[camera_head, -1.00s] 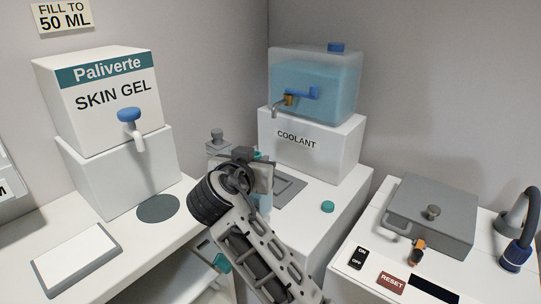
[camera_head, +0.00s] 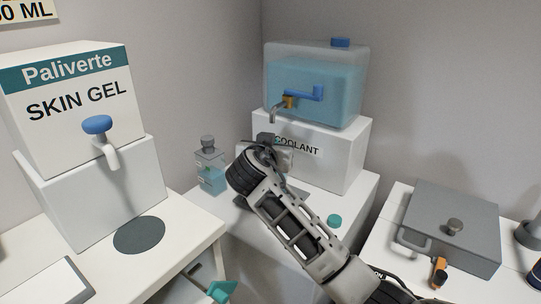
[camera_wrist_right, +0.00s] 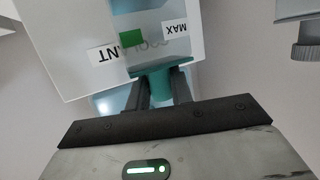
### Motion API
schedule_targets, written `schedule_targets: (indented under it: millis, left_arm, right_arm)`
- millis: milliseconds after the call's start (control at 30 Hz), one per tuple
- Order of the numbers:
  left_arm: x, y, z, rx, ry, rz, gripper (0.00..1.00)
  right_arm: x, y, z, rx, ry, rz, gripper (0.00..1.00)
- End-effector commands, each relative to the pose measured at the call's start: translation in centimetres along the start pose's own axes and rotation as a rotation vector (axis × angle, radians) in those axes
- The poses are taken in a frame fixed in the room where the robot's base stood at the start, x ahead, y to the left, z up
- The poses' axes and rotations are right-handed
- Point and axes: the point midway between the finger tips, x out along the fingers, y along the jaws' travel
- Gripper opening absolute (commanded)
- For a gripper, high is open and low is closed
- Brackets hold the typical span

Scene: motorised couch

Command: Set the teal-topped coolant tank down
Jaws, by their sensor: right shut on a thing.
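My right gripper (camera_head: 266,150) is in front of the white coolant stand, over the white counter. In the right wrist view its two fingers (camera_wrist_right: 161,92) are shut on the teal top (camera_wrist_right: 160,75) of the coolant tank. A MAX label (camera_wrist_right: 175,29) and a green mark show just beyond the teal top. In the head view my gripper and arm hide most or all of the tank, so I cannot tell whether its base touches the counter. A dark grey plate (camera_head: 243,201) shows partly beneath my gripper. My left gripper is not in view.
The coolant dispenser (camera_head: 338,88) with its tap stands on the white stand (camera_head: 350,155). A grey-capped bottle of blue liquid (camera_head: 210,172) stands to the left. A teal cap (camera_head: 334,221) lies right of my arm. A grey-lidded machine (camera_head: 455,225) is at the right.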

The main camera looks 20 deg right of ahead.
Motion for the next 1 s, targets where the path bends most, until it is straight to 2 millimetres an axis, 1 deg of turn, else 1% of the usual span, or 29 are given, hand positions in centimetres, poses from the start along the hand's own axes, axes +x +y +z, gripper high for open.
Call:
schedule_targets:
  millis: [33, 167, 367, 400, 433, 467, 667, 767, 867, 967, 1000]
  left_arm:
    - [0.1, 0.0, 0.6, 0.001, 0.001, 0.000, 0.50]
    - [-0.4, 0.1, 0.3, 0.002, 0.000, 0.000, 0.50]
    - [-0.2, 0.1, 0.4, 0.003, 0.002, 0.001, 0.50]
    - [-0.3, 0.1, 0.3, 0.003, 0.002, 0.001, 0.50]
    - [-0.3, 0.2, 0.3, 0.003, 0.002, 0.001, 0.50]
    - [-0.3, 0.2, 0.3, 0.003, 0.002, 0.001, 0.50]
    - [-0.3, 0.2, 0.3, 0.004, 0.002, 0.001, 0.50]
    - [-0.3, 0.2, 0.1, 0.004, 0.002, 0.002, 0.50]
    - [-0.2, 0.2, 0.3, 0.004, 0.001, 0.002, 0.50]
    - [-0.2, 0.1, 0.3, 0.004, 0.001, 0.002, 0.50]
    - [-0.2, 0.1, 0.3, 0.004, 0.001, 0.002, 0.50]
  right_arm:
    - [0.2, 0.1, 0.7, 0.001, 0.004, 0.000, 0.00]
    - [0.2, 0.1, 0.5, 0.003, 0.003, 0.000, 0.00]
    - [0.2, 0.0, 0.8, 0.002, 0.003, 0.000, 0.00]
    - [0.2, 0.1, 0.8, 0.001, 0.000, 0.001, 0.33]
    - [0.2, 0.1, 0.8, 0.001, 0.000, 0.001, 0.41]
    - [0.2, 0.1, 0.8, 0.001, 0.000, 0.001, 0.44]
    - [0.2, 0.1, 0.8, 0.001, 0.000, 0.001, 0.44]
    - [0.1, 0.1, 0.4, 0.001, 0.001, 0.001, 0.44]
    - [-0.7, -0.1, 0.6, 0.001, 0.000, -0.001, 0.44]
    - [-2.4, 0.0, 0.7, 0.004, -0.001, -0.003, 0.44]
    - [-3.2, -0.1, 0.7, 0.003, -0.001, -0.004, 0.44]
